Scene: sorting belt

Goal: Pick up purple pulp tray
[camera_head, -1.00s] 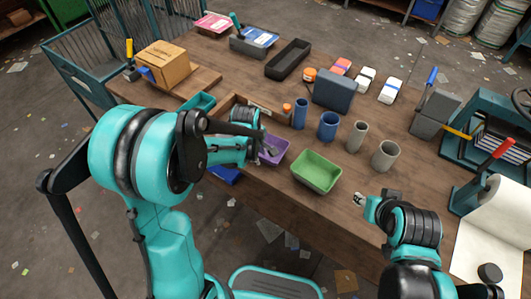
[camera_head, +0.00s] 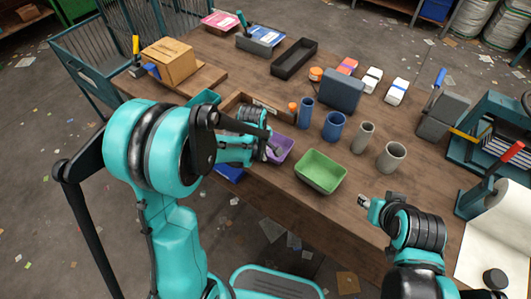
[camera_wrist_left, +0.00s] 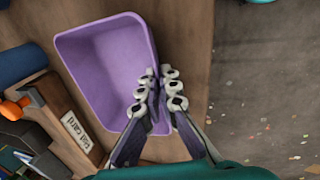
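The purple pulp tray (camera_head: 281,149) sits at the front edge of the wooden table, partly hidden by my left gripper in the head view. In the left wrist view the empty purple tray (camera_wrist_left: 105,60) fills the upper left. My left gripper (camera_wrist_left: 160,88) straddles its right-hand rim, one finger inside and one outside. The fingers are close together on the rim wall. In the head view my left gripper (camera_head: 271,150) is at the tray's left part. My right gripper (camera_head: 366,202) is above the table's front edge, apart from the tray; its finger opening is too small to tell.
A green tray (camera_head: 321,171) stands just right of the purple one. Blue cups (camera_head: 333,126) and grey cups (camera_head: 391,157) stand behind and to the right. A wooden organiser with a label (camera_wrist_left: 75,128) lies close beside the purple tray. Floor is beyond the table edge.

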